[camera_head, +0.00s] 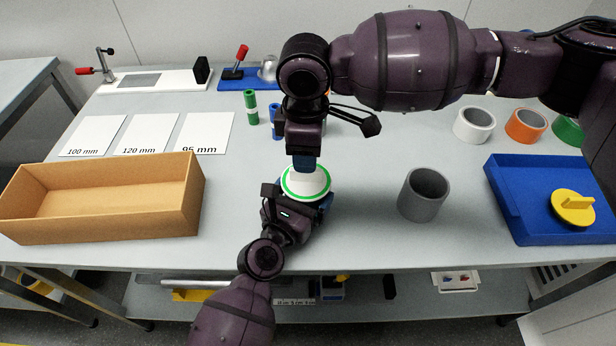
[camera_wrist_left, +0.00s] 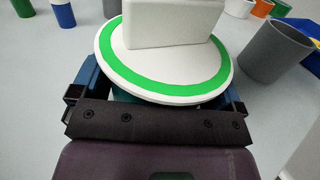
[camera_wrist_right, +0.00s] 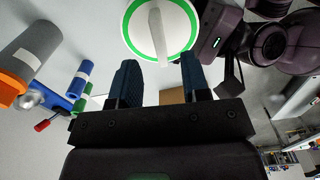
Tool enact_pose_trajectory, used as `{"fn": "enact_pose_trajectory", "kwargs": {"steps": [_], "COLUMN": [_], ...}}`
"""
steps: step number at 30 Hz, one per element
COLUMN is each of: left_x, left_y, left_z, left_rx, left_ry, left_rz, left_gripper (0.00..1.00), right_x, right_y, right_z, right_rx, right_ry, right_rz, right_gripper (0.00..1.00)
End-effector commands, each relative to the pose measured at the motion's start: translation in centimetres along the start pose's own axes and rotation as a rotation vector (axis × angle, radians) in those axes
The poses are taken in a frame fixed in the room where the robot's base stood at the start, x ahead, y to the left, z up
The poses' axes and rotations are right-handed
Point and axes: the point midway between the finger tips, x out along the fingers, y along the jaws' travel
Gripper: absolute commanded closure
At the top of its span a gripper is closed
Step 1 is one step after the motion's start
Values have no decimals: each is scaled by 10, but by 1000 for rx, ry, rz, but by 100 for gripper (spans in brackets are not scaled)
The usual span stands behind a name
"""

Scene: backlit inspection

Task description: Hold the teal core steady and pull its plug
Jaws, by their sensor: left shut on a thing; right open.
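The plug (camera_head: 318,187) is a white disc with a green ring and an upright white handle. It sits on the teal core, of which only a sliver (camera_wrist_left: 122,97) shows under the disc in the left wrist view. My left gripper (camera_head: 300,207) is shut around the core from the front, just below the disc; its fingers (camera_wrist_left: 163,92) lie on both sides. My right gripper (camera_head: 304,165) points down from above, close over the handle. In the right wrist view its blue fingers (camera_wrist_right: 160,65) are apart, with the plug's handle (camera_wrist_right: 158,35) ahead of the gap.
A grey hollow cylinder (camera_head: 420,207) stands right of the core. Further right is a blue tray (camera_head: 518,208) holding a yellow disc with a handle (camera_head: 573,207). An open cardboard box (camera_head: 150,220) lies left. Printed cards (camera_head: 148,135) and green and blue cylinders stand behind.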

Motion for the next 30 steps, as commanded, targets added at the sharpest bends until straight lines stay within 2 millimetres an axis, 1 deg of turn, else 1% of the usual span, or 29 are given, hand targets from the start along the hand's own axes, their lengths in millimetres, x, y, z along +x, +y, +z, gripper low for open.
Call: {"fn": "enact_pose_trajectory", "kwargs": {"steps": [1, 6, 12, 18, 26, 30], "left_x": [-2, -2, -2, -1, -2, -2], "left_y": [0, 0, 0, 0, 0, 0], "left_z": [-7, -7, -7, -7, -7, -7], "left_rx": [1, 1, 1, 1, 1, 1], "left_ry": [12, 12, 12, 12, 12, 12], "left_rz": [0, 0, 0, 0, 0, 0], "left_gripper": [35, 35, 35, 35, 35, 35], "right_x": [8, 28, 44, 50, 50, 50], "right_y": [0, -1, 0, 0, 0, 0], "right_z": [0, 0, 0, 0, 0, 0], "right_rx": [0, 0, 0, -1, -1, -1], "right_ry": [-1, 0, 1, 1, 1, 1], "right_rz": [-2, -3, -1, 0, 0, 0], "right_gripper": [57, 57, 57, 57, 57, 79]}}
